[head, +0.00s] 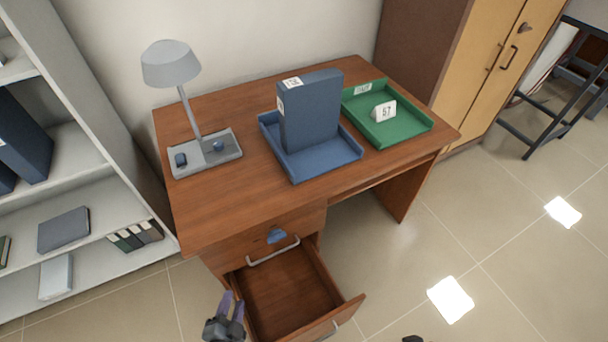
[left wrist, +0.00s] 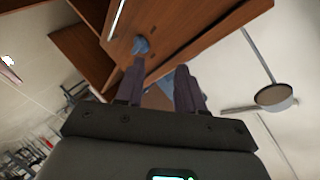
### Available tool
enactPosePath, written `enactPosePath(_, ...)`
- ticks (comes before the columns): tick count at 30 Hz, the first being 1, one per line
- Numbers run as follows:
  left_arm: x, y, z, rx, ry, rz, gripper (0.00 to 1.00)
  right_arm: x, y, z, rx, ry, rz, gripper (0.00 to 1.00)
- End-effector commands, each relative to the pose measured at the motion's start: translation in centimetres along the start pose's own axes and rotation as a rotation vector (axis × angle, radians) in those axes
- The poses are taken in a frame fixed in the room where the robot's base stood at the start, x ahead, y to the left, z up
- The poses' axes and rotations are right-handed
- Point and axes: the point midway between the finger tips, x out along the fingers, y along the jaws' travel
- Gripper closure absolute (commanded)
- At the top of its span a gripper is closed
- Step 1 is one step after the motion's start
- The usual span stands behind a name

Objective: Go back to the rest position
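My left gripper (head: 228,306) is at the bottom of the head view, just left of the pulled-out lower drawer (head: 285,296). In the left wrist view its two fingers (left wrist: 157,88) stand apart with nothing held between them. A small dark tip (head: 412,338) shows at the bottom edge of the head view; it may be part of my right gripper, and its fingers cannot be made out. The open drawer looks empty. A blue piece (head: 276,235) sits on the closed upper drawer front; it also seems to show in the left wrist view (left wrist: 141,46).
The wooden desk (head: 230,205) carries a grey lamp (head: 172,64), a blue tray (head: 318,168) with a blue box file (head: 311,112), and a green tray (head: 412,131) with a "57" card (head: 385,111). A shelf (head: 95,185) stands left.

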Motion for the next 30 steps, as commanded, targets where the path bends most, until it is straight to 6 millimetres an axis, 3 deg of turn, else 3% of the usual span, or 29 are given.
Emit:
enactPosePath(1, -0.8, -2.4, -1.1, -0.061, -0.023, 0.043, 0.62, -1.1, 0.0, -0.3, 0.001, -0.001, -0.001, 0.49)
enactPosePath(3, -1.8, -4.3, -1.7, -0.153, -0.073, 0.118, 0.62, -1.6, 0.0, -0.5, 0.001, -0.001, -0.001, 0.49)
enactPosePath(8, -4.9, -7.1, -2.5, -0.345, -0.221, 0.271, 0.62, -1.9, 0.0, -0.6, 0.002, -0.001, -0.001, 0.49)
enactPosePath(14, -9.4, -7.4, -2.4, -0.530, -0.454, 0.409, 0.62, -1.7, 0.0, -0.5, 0.002, -0.004, -0.001, 0.49)
enactPosePath(21, -14.1, -4.8, -0.1, -0.757, -0.808, 0.484, 0.62, -1.7, 0.0, -0.5, 0.001, -0.004, -0.001, 0.49)
enactPosePath(22, -14.7, -6.4, -1.2, -0.753, -0.799, 0.483, 0.62, -3.5, 0.1, -1.1, 0.001, -0.007, 0.000, 0.49)
enactPosePath(30, -17.2, -11.9, -5.3, -0.748, -0.794, 0.485, 0.62, -10.7, 0.5, -3.4, -0.004, 0.000, 0.003, 0.49)
